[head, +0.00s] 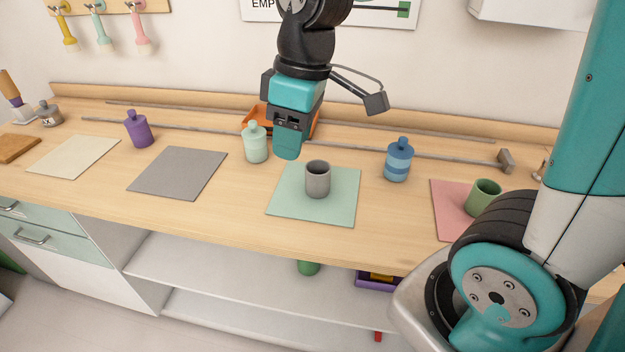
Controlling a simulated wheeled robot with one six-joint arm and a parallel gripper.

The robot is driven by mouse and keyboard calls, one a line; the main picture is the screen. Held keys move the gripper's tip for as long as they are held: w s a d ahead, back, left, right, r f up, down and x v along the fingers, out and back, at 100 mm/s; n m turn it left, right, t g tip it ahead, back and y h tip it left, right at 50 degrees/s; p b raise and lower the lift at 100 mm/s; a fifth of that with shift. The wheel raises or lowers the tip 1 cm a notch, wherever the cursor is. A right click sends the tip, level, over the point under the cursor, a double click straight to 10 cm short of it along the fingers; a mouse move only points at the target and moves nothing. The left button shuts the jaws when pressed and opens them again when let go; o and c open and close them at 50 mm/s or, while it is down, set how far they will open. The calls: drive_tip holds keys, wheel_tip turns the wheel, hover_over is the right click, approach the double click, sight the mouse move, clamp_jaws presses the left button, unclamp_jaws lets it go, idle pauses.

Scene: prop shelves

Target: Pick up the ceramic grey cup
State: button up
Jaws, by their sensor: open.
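The ceramic grey cup (317,180) stands upright on a pale green mat (340,211) on the wooden counter. My gripper (287,150) hangs above the counter, just left of the cup and a little higher in the picture. It appears apart from the cup and holds nothing that I can see. Its fingers are seen partly edge-on, so the gap between them is hard to make out.
A blue striped bottle (398,162) is right of the cup. A green cup (483,196) is on a pink mat (447,211). A grey mat (178,174) lies bare at left.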

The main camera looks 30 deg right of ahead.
drive_tip(key=n+h+b, duration=0.1)
drive_tip(key=h, duration=0.1)
hover_over(316, 196)
wheel_tip(316, 196, down, 4)
drive_tip(key=shift+g, duration=0.3)
drive_tip(key=f, duration=1.2)
drive_tip(key=shift+w+d+p, duration=0.15)
drive_tip(key=shift+w+p, duration=0.05)
drive_tip(key=shift+p, duration=0.2)
drive_tip(key=shift+f+p, duration=0.5)
drive_tip(key=shift+f, duration=2.25)
clamp_jaws()
